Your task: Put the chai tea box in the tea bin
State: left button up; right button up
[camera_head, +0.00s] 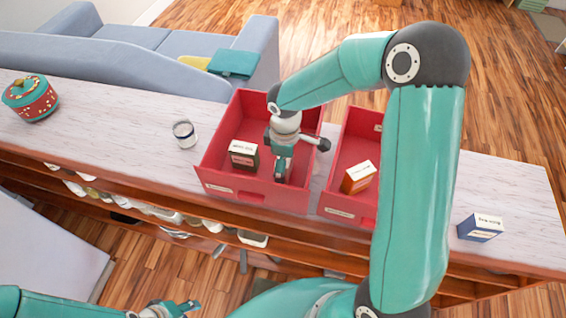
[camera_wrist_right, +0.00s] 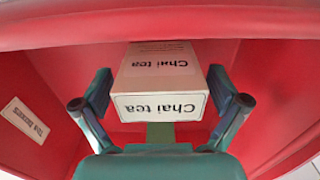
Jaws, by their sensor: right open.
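The chai tea box (camera_wrist_right: 160,95), pale with "Chai tea" lettering, is inside a red bin in the right wrist view. It lies between the parted fingers of my right gripper (camera_wrist_right: 160,112), with gaps at its sides. In the head view, my right gripper (camera_head: 283,172) is down in the left red bin (camera_head: 257,192); the chai tea box cannot be made out there, as the gripper and arm block the view. My left gripper (camera_head: 183,307) is at the bottom edge, over the floor, away from the bins; its finger gap is unclear.
A dark box (camera_head: 243,155) stands in the left bin, left of my right gripper. The right red bin (camera_head: 337,207) holds an orange box (camera_head: 358,177). A blue-and-white box (camera_head: 480,228), a cup (camera_head: 184,133) and a round tin (camera_head: 30,99) stand on the counter (camera_head: 110,122).

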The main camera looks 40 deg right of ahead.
notch_tip(320, 180, up, 12)
jog(key=shift+r, duration=0.1)
dwell(0.4)
dwell(0.4)
